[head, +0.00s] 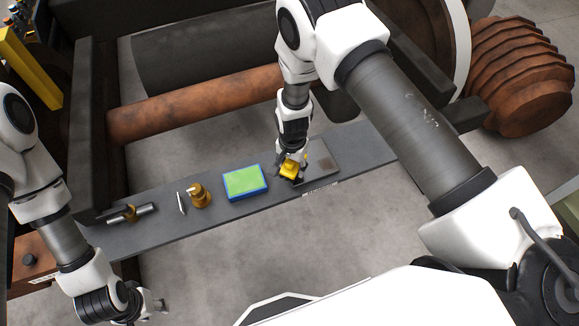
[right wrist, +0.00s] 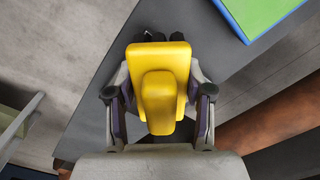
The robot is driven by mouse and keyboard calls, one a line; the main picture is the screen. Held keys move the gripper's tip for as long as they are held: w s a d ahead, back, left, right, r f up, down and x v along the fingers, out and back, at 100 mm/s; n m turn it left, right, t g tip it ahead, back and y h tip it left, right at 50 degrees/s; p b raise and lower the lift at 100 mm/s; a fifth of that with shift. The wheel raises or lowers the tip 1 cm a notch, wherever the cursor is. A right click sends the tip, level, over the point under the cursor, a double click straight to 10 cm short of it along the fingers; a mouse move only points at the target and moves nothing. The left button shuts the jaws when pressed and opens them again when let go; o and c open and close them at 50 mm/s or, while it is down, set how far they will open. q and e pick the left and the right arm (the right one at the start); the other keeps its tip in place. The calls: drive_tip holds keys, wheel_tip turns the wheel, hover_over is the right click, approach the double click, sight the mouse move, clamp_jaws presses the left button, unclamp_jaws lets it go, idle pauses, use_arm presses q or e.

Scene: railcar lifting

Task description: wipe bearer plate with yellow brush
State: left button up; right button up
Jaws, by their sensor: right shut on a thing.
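The yellow brush (head: 291,168) is held in my right gripper (head: 290,172), bristle side down over the left part of the bearer plate. In the right wrist view the yellow brush (right wrist: 160,85) sits between both fingers of my right gripper (right wrist: 160,115). The bearer plate (head: 322,170) is a dark flat plate with a brownish patch, lying on the long grey beam. The brush and gripper hide its left part. I cannot tell whether the bristles touch it. My left gripper (head: 152,303) is low at the left, away from the beam; its jaw opening is unclear.
On the grey beam (head: 225,211) lie a green-topped blue box (head: 245,182), a brass fitting (head: 199,196), a thin pointed piece (head: 181,203) and a metal cylinder tool (head: 131,213). A rusty axle (head: 200,103) and a wheel stand behind. The floor in front is clear.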

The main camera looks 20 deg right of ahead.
sight(293, 163)
wheel_tip(293, 163, up, 2)
drive_tip(key=shift+a+p, duration=0.1)
drive_tip(key=shift+p, duration=0.4)
use_arm(q)
drive_tip(key=shift+w+a+r+p, duration=0.1)
drive_tip(key=shift+a+r+p, duration=0.15)
drive_tip(key=shift+r, duration=0.35)
drive_tip(key=shift+w+a+r+p, duration=0.15)
drive_tip(key=shift+a+r, duration=0.1)
drive_tip(key=shift+r, duration=0.3)
use_arm(e)
drive_tip(key=shift+r, duration=0.65)
use_arm(q)
drive_tip(key=shift+s, duration=0.1)
